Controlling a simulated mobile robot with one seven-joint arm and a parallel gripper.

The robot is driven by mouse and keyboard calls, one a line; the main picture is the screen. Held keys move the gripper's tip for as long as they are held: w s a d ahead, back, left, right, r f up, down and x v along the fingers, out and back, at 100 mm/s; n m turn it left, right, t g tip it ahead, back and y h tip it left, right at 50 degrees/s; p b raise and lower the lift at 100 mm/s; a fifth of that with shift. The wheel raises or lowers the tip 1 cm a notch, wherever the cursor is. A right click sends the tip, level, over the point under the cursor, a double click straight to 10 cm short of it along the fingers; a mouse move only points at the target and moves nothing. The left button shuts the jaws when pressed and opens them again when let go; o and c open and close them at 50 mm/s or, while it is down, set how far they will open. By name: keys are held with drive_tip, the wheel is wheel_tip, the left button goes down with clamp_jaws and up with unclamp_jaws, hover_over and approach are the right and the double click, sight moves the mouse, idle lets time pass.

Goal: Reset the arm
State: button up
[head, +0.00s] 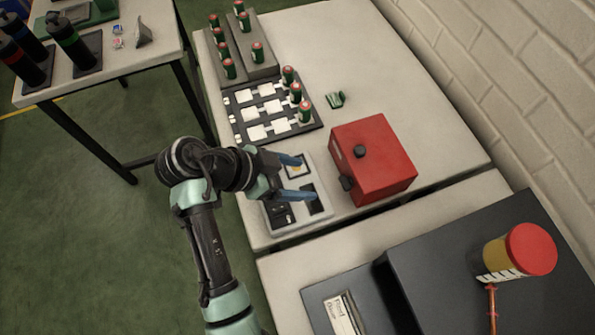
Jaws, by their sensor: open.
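My gripper (305,179) is open, with two blue fingers spread apart. It hangs over a pale panel (322,214) with dark switches and a small yellow mark, near the table's left edge. Nothing shows between the fingers. My arm reaches up from the bottom of the view and bends to the right at the wrist. Whether the fingertips touch the panel, I cannot tell.
A red box (379,157) with black knobs stands right of my gripper. A black tray (266,104) with white pads and green-red cylinders lies behind. A red-lidded yellow container (517,254) stands at lower right. A side table (160,45) holds dark bottles.

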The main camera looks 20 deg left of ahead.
drive_tip(key=w+r+n+t+y, duration=0.3)
drive_tip(key=w+r+t, duration=0.3)
drive_tip(key=r, duration=0.7)
drive_tip(key=w+r+n+t+y, duration=0.3)
drive_tip(key=w+r, duration=0.5)
drive_tip(key=r, duration=0.6)
drive_tip(key=s+d+r+n+t, duration=0.1)
drive_tip(key=d+r+t, duration=0.1)
drive_tip(key=r, duration=0.4)
drive_tip(key=s+d+r+t+y, duration=0.1)
drive_tip(key=r+t, duration=0.2)
drive_tip(key=r, duration=0.3)
drive_tip(key=s+d+r+n+t, duration=0.1)
drive_tip(key=s+d+r+t, duration=0.1)
drive_tip(key=r, duration=0.4)
drive_tip(key=s+d+r+n+t, duration=0.2)
drive_tip(key=s+r+t, duration=0.4)
drive_tip(key=s+r, duration=0.5)
wheel_tip(320, 180, up, 3)
drive_tip(key=shift+d+f+n, duration=0.2)
drive_tip(key=shift+d+n, duration=0.2)
drive_tip(key=shift+d, duration=0.15)
